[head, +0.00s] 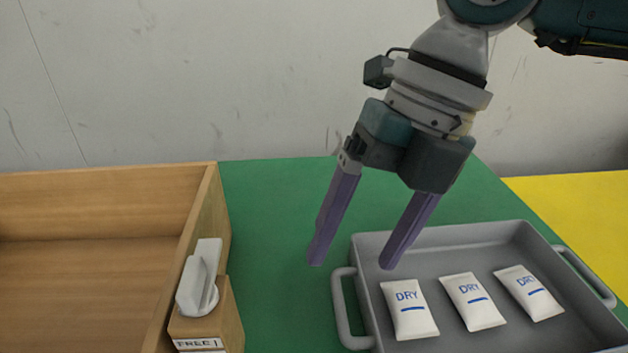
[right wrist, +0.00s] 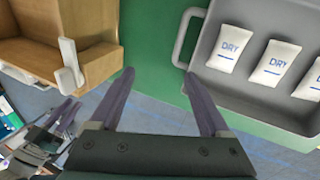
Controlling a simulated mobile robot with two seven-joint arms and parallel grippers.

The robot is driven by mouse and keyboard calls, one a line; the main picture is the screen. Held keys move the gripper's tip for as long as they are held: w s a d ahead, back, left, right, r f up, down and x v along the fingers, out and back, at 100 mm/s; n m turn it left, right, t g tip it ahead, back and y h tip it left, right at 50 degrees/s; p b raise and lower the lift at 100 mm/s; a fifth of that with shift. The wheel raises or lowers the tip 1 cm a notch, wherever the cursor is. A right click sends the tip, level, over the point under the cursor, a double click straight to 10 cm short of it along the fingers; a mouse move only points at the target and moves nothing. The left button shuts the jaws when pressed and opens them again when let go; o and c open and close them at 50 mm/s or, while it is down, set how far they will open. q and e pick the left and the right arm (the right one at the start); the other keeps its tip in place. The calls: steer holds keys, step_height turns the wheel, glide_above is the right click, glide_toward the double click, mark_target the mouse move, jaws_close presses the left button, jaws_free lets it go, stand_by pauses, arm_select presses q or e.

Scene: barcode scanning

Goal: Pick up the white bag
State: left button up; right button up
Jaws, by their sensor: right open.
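Three white bags marked "DRY" lie in a row in a grey tray: the left bag (head: 409,309), the middle bag (head: 472,301) and the right bag (head: 528,292). The right wrist view also shows the left bag (right wrist: 231,48), the middle bag (right wrist: 274,63) and part of the right bag (right wrist: 310,82). My right gripper (head: 354,257) is open and empty, above the tray's left edge. My left gripper is not in the head view.
The grey tray (head: 447,236) with side handles stands on the green table (head: 270,215). A wooden box (head: 196,215) is on the left, with a white scanner-like device (head: 199,279) on a wooden block (head: 214,325) at its side. Green table is clear between box and tray. A yellow surface (head: 578,200) is at the right.

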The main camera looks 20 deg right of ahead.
mark_target(409, 298)
steer(key=d+f+h, duration=0.1)
steer(key=d, duration=0.2)
steer(key=d+f+h+b, duration=0.1)
steer(key=d+f, duration=0.1)
steer(key=w+d+f+m+h+b, duration=0.1)
steer(key=d, duration=0.2)
steer(key=shift+w+d+f+h, duration=0.1)
steer(key=shift+d+f+h, duration=0.1)
steer(key=shift+d+h, duration=0.15)
step_height(409, 298, down, 3)
steer(key=shift+f+b, duration=0.2)
steer(key=shift+b, duration=0.25)
steer(key=f, duration=0.3)
steer(key=f+b, duration=0.1)
steer(key=f, duration=0.2)
steer(key=shift+s, duration=0.2)
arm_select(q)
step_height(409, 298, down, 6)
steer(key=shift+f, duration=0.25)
arm_select(e)
steer(key=shift+r, duration=0.1)
steer(key=c, duration=1.1)
steer(key=shift+c, duration=0.2)
steer(key=shift+r, duration=0.1)
